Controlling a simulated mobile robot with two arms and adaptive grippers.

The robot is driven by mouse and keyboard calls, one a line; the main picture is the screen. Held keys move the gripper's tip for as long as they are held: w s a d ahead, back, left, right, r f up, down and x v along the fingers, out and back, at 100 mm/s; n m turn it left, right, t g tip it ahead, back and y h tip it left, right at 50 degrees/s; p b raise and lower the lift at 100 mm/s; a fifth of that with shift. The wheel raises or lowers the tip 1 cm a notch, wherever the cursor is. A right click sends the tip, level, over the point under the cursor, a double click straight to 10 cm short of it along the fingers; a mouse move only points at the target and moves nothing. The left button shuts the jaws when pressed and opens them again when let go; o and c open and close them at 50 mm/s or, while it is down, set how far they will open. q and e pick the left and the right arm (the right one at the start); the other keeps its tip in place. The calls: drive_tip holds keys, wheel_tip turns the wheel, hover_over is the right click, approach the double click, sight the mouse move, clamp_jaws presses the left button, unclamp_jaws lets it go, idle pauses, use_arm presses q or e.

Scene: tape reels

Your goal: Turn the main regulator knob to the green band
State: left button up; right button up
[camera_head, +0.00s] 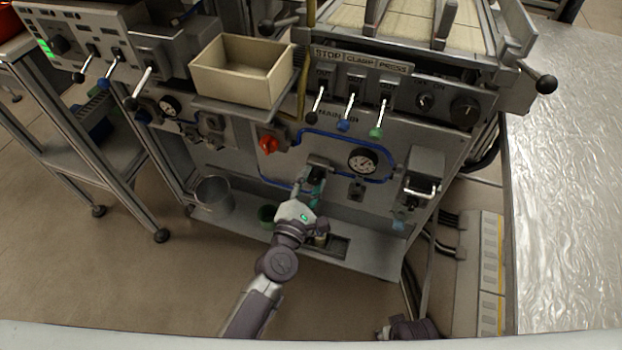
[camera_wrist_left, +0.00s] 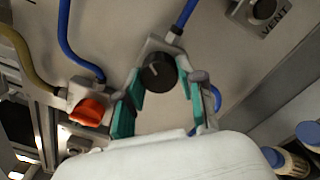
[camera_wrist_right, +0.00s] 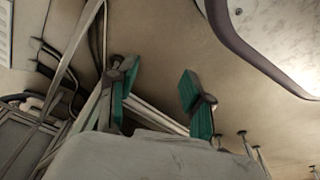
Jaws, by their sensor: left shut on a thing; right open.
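The main regulator knob (camera_wrist_left: 158,75) is round and black with a pale pointer line. It sits between the two teal-padded fingers of my left gripper (camera_head: 314,188) in the left wrist view. That gripper is shut on the knob. In the head view the gripper and arm largely hide the knob below its mount. A white round gauge (camera_head: 363,160) with a dark rim is on the panel to the right; its needle and any green band are too small to read. My right gripper (camera_wrist_right: 157,88) is open and empty in the right wrist view.
A red-orange valve knob (camera_head: 268,144) is left of the regulator, close to my left fingers in the left wrist view. A cream bin (camera_head: 243,73) and several levers are above. A metal bucket (camera_head: 214,194) stands on the lower shelf. A latch box (camera_head: 423,174) is right.

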use_arm(q)
drive_tip(key=shift+m, duration=0.9)
use_arm(e)
drive_tip(key=shift+s+d+f, duration=0.1)
drive_tip(key=shift+s+f, duration=0.5)
drive_tip(key=shift+f, duration=0.3)
use_arm(q)
drive_tip(key=o, duration=1.1)
drive_tip(key=shift+o, duration=0.2)
drive_tip(key=v, duration=1.2)
use_arm(e)
drive_tip(key=shift+s, duration=0.1)
